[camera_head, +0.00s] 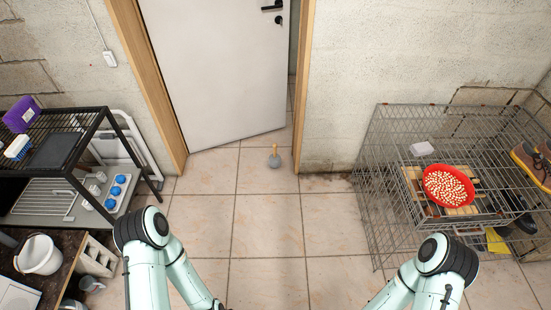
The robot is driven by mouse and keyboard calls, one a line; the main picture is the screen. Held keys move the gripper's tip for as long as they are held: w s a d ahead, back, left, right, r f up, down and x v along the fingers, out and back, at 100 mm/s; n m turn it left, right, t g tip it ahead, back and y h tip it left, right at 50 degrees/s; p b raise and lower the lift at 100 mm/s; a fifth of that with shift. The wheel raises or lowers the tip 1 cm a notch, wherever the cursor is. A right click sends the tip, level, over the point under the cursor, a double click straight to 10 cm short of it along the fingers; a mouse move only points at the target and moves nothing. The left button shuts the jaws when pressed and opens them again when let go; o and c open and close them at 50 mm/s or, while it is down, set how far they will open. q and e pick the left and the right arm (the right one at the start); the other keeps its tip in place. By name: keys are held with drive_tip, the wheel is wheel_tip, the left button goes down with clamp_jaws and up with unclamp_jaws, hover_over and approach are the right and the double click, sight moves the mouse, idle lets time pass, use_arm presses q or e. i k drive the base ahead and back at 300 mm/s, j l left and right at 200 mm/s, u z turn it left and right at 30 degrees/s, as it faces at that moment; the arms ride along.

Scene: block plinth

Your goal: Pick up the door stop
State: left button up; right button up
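The door stop (274,158) stands on the tiled floor in the doorway, near the lower right corner of the white door. It has a rounded grey base and a thin yellowish upright part on top. It is small in the picture, so finer detail does not show. Both of my arms come in from the bottom of the head view, the left one left of centre and the right one at the right. Both grippers are below the picture's edge, well short of the door stop.
The white door (215,70) stands ajar in a wooden frame (305,80). A black metal rack (100,130) stands at the left, near a white bucket (38,254). A wire cage (375,170) with a red bowl (447,187) stands at the right. The tiled floor (265,225) between is clear.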

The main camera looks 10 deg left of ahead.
sight(274, 160)
drive_tip(key=z, duration=0.3)
drive_tip(key=i+j+z, duration=0.85)
drive_tip(key=i+j, duration=0.15)
drive_tip(key=j, duration=0.15)
drive_tip(key=i+j+z, duration=0.15)
drive_tip(key=j, duration=0.15)
drive_tip(key=i+j, duration=0.15)
drive_tip(key=j, duration=0.15)
drive_tip(key=i+j, duration=0.15)
drive_tip(key=j, duration=0.2)
drive_tip(key=i+j, duration=0.2)
drive_tip(key=j, duration=0.15)
drive_tip(key=i+j, duration=0.15)
drive_tip(key=j, duration=0.15)
drive_tip(key=i+j+z, duration=0.1)
drive_tip(key=j, duration=0.25)
drive_tip(key=i+j, duration=0.25)
drive_tip(key=j, duration=0.1)
